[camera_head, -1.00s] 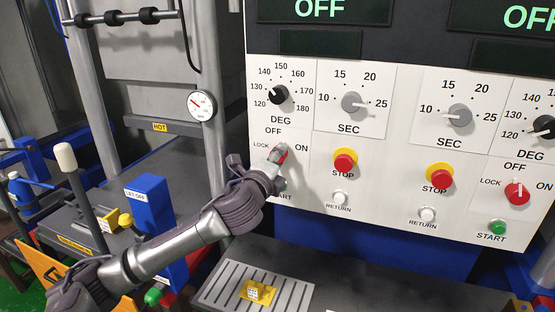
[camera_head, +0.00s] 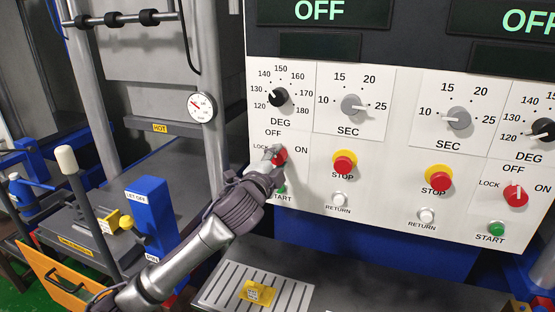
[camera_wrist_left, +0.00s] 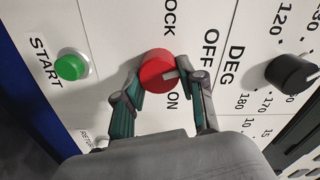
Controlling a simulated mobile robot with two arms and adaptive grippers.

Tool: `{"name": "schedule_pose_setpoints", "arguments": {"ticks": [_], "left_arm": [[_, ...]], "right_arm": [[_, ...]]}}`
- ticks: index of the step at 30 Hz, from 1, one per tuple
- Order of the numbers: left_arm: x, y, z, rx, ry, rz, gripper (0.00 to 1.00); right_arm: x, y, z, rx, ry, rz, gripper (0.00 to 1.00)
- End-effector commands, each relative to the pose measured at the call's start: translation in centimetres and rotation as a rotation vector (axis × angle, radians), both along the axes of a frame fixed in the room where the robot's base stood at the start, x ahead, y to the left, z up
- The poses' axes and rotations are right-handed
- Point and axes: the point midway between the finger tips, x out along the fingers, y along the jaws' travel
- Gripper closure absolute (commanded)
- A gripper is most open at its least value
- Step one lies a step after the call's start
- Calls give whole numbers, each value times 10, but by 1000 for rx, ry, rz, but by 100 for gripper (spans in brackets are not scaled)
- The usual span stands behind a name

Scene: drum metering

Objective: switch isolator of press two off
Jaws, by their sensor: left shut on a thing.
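The left panel's red isolator knob (camera_head: 282,157) sits below its OFF label, with LOCK at its left and ON at its right. My left gripper (camera_head: 271,157) is shut on this knob and partly hides it in the head view. In the left wrist view the red knob (camera_wrist_left: 154,66) is between the two fingers of the gripper (camera_wrist_left: 165,82). Its white mark points to the right of that picture, roughly to the OFF side; the exact setting is hard to tell. The right panel's red isolator knob (camera_head: 516,195) has its white mark up toward OFF. My right gripper is not in view.
A green START button (camera_wrist_left: 72,67) is close beside the left gripper. A red STOP button (camera_head: 343,165), a white RETURN button (camera_head: 339,199) and a black DEG dial (camera_head: 279,97) are also near. A blue LET OFF post (camera_head: 150,215) stands left of my arm.

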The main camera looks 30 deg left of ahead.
Motion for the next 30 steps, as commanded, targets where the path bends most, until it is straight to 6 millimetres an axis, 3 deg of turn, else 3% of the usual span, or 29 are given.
{"name": "schedule_pose_setpoints", "arguments": {"ticks": [12,13,17,30], "left_arm": [[0,0,-2,-8,2,-1,95],[0,0,-2,-8,2,-1,59],[0,0,-1,-7,1,-1,37],[-9,-2,-1,-5,1,-1,35]], "right_arm": [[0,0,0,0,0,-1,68],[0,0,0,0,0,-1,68],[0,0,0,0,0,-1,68],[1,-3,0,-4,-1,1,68]]}}
